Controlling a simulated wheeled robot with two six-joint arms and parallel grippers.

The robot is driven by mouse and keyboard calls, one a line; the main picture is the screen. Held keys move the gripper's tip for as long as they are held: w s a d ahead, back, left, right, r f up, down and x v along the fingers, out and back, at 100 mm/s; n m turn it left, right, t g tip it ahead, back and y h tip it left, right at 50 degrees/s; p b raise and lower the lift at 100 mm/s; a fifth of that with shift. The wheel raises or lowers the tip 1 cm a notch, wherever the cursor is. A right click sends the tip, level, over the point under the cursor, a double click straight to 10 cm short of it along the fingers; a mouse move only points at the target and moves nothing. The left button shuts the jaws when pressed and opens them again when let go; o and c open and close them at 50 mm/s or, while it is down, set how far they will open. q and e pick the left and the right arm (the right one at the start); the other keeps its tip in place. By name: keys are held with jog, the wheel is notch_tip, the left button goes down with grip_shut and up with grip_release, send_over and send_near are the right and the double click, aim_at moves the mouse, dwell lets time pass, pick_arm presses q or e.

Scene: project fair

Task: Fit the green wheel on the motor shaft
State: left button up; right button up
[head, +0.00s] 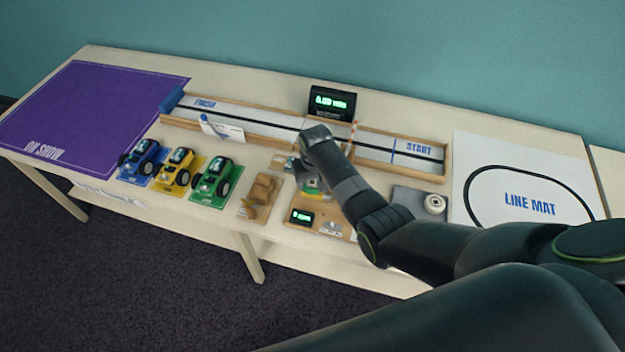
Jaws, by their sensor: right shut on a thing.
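My right gripper (313,182) points down over a small wooden board (325,226) in the middle of the table, its fingers largely hidden by my own wrist. The board carries a small lit display (301,216). The motor and its shaft are hidden or too small to make out, so I cannot tell whether the wheel touches the shaft. My left gripper is out of view.
Blue (143,160), yellow (177,170) and green (214,182) toy cars stand left on coloured mats. Wooden pieces (262,190) lie beside the board. A railed track (260,126) and black display (332,103) stand behind. Right are a grey pad with a white round part (435,203) and the line mat (525,180).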

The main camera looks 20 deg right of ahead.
jog(key=shift+f+b, duration=0.3)
jog(key=shift+f, duration=0.25)
dwell(0.7)
jog(key=o, duration=1.4)
jog(key=shift+o, duration=0.2)
notch_tip(320, 180, up, 8)
jog(key=p, duration=0.8)
jog(key=shift+f+p, duration=0.1)
jog(key=shift+p, duration=0.25)
jog(key=shift+f, duration=0.1)
